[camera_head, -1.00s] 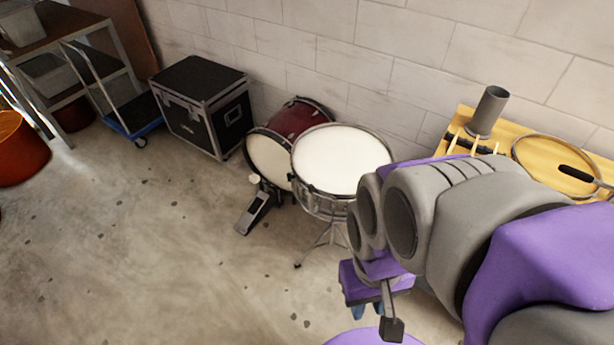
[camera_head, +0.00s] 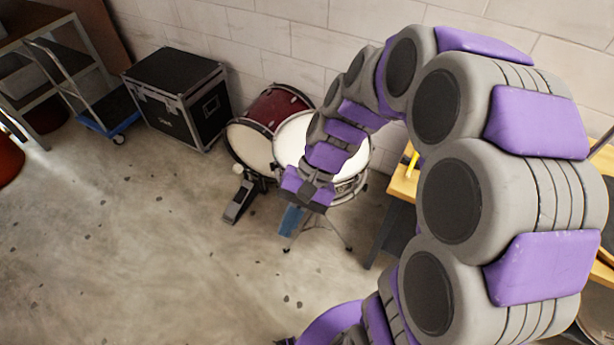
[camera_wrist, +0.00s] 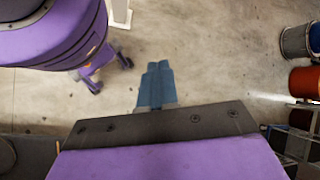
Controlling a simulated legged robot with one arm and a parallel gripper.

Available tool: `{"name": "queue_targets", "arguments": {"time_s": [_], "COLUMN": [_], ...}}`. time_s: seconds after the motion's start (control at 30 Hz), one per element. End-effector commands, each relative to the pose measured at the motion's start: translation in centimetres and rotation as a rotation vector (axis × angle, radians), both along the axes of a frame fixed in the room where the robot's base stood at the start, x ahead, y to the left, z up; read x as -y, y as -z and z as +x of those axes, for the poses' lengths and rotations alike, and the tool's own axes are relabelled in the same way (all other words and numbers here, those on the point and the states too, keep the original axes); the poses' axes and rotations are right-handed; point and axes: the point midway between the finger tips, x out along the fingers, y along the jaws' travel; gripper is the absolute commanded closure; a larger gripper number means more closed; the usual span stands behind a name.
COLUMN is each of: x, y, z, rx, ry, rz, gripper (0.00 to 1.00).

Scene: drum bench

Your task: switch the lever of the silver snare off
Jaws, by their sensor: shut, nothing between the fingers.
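The silver snare (camera_head: 352,187) stands on a tripod stand, with a white head and metal shell. My arm crosses in front of it and hides much of the head and front of the shell. Its lever cannot be made out. My gripper (camera_head: 291,221) has blue fingers and points down in front of the snare, at the left of its stand in the picture. I cannot tell the gap in depth. In the wrist view the blue fingers (camera_wrist: 157,84) are together and empty over bare floor; the snare is not seen there.
A dark red bass drum (camera_head: 270,115) with a pedal (camera_head: 240,200) stands left of the snare. A black case (camera_head: 178,98) and a blue-based trolley (camera_head: 110,125) are farther left. A yellow-topped bench (camera_head: 403,180) is at right, partly behind my arm. The floor at left is clear.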

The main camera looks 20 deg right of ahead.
Motion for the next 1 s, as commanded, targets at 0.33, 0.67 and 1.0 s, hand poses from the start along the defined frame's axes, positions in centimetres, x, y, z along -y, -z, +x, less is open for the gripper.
{"name": "queue_targets", "arguments": {"time_s": [0.33, 0.67, 1.0], "x": [-0.1, 1.9, 6.2], "y": [0.8, 3.0, 7.1], "z": [6.7, 13.0, 18.6], "rx": [-0.129, -0.242, -0.356], "ry": [0.221, 0.458, 0.724], "rz": [0.175, 0.325, 0.454], "gripper": [1.0, 1.0, 1.0]}}
